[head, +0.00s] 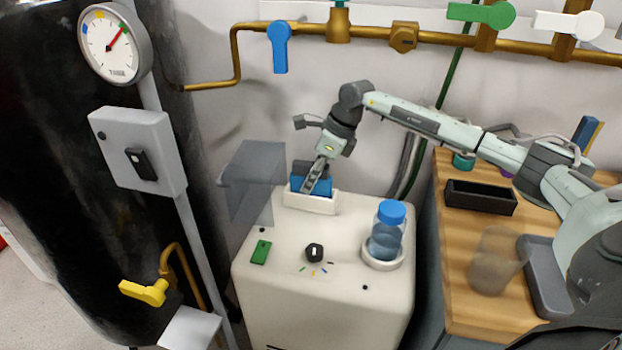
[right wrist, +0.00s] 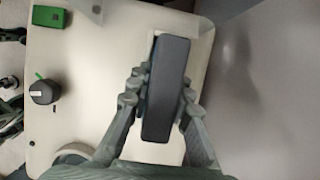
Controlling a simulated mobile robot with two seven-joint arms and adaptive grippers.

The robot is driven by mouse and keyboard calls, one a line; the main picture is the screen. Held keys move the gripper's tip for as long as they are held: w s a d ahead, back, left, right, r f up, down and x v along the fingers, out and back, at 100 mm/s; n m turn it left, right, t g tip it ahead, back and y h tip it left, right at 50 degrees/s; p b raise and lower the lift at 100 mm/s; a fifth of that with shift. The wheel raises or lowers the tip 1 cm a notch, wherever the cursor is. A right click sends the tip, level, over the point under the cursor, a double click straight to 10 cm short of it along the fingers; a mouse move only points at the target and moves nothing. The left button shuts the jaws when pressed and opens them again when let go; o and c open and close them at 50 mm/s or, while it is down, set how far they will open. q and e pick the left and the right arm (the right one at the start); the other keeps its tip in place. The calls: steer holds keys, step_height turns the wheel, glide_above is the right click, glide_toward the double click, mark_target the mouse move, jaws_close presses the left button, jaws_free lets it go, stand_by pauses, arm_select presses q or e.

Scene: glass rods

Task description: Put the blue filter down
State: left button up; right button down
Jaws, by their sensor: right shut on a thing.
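The blue filter (head: 325,186) is a block with a dark top, upright at the white slot holder (head: 311,205) on top of the white machine. The holder's front wall hides its lower edge, so I cannot tell whether it rests on the bottom. My right gripper (head: 315,177) reaches down from above and is shut on it. In the right wrist view the filter's dark top (right wrist: 166,88) lies between the two fingers (right wrist: 160,100), one on each side. My left gripper is not in view.
A grey see-through panel (head: 251,185) stands just left of the holder. A blue-capped bottle (head: 387,232) stands in a round seat at the right of the machine (head: 320,305). A black knob (head: 314,252) and green switch (head: 261,252) are in front. A wooden bench (head: 455,290) is at right.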

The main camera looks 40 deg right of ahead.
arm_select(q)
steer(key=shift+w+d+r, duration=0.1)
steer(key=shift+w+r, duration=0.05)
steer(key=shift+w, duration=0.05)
arm_select(e)
steer(key=c, duration=1.4)
jaws_free()
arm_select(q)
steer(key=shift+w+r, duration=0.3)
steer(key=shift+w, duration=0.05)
arm_select(e)
steer(key=b+v, duration=0.1)
steer(key=v, duration=0.2)
steer(key=shift+d+r, duration=0.15)
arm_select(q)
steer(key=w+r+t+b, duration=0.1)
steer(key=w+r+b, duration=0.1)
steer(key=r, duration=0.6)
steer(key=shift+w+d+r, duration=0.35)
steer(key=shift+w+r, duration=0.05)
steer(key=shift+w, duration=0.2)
arm_select(e)
steer(key=s+d, duration=0.7)
steer(key=s, duration=0.2)
steer(key=shift+d, duration=0.3)
